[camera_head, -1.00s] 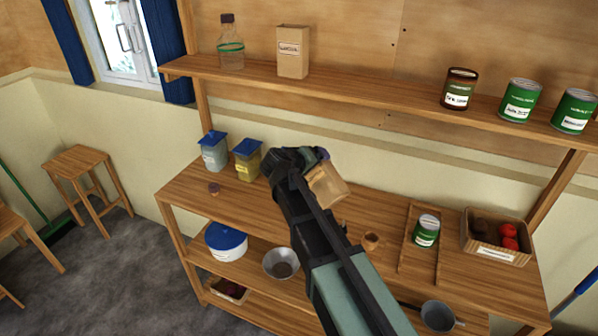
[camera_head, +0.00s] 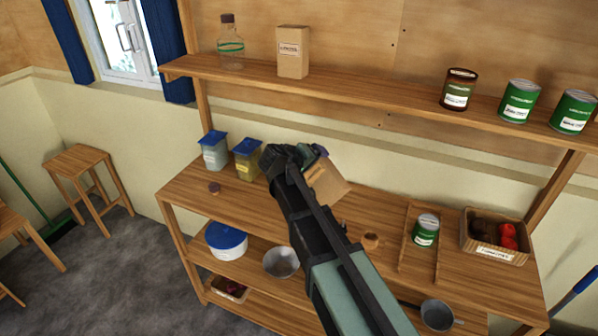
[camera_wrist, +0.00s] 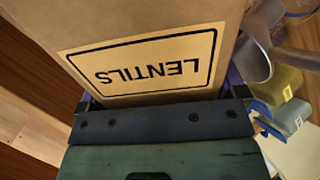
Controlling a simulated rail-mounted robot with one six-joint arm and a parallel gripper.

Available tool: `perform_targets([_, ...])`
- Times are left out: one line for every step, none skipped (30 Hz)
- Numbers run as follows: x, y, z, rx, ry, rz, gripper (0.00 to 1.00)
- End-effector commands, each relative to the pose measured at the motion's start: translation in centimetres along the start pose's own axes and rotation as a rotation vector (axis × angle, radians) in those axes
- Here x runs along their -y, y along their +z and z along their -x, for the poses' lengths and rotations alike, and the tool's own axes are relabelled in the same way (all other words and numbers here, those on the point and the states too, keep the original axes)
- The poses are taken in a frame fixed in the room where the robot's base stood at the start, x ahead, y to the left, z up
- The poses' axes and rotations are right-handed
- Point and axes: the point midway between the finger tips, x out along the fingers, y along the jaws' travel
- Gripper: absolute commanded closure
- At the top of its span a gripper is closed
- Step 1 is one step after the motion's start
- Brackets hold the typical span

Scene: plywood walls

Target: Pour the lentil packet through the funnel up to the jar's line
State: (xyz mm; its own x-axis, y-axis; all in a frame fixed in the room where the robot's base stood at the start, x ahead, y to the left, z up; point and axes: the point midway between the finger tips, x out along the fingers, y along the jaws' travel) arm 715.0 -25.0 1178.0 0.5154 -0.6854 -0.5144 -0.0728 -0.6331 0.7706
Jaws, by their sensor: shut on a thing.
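The lentil packet (camera_head: 328,186), a tan paper bag, is held tilted above the workbench in the head view. Its LENTILS label reads upside down in the wrist view (camera_wrist: 150,62). My gripper (camera_head: 315,160) is shut on the packet; its dark jaw bar also shows in the wrist view (camera_wrist: 160,122). A grey, curved, funnel-like piece (camera_wrist: 252,58) shows beside the packet at the upper right of the wrist view. I cannot tell whether it sits on a jar. The jar and its line cannot be made out, and the packet's mouth is out of sight.
Two blue-lidded containers (camera_head: 214,152) (camera_head: 247,160) stand on the bench left of my gripper. A bottle (camera_head: 230,45) and a carton (camera_head: 293,54) stand on the upper shelf.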

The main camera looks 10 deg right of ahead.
Motion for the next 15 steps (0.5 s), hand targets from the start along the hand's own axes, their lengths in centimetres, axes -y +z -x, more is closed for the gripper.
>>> perform_targets([-0.05,-0.08,0.0,0.002,0.001,0.004,0.67])
perform_targets([-0.06,-0.09,-0.02,0.004,0.001,0.006,0.67])
perform_targets([-0.07,-0.11,-0.02,0.006,0.001,0.009,0.67])
perform_targets([-0.08,-0.12,-0.02,0.007,0.001,0.011,0.67])
perform_targets([-0.08,-0.13,-0.01,0.008,0.001,0.013,0.67])
perform_targets([-0.08,-0.14,0.0,0.01,0.001,0.016,0.67])
perform_targets([-0.08,-0.14,0.03,0.011,0.001,0.018,0.67])
perform_targets([-0.07,-0.15,0.04,0.012,0.001,0.02,0.67])
perform_targets([-0.08,-0.16,0.05,0.014,0.001,0.022,0.67])
perform_targets([-0.08,-0.17,0.06,0.015,0.001,0.024,0.67])
perform_targets([-0.08,-0.18,0.06,0.017,0.001,0.026,0.67])
perform_targets([-0.08,-0.2,0.07,0.018,0.0,0.029,0.67])
perform_targets([-0.08,-0.21,0.07,0.02,0.0,0.031,0.67])
perform_targets([-0.09,-0.23,0.07,0.021,0.0,0.034,0.67])
perform_targets([-0.09,-0.24,0.07,0.023,0.0,0.037,0.67])
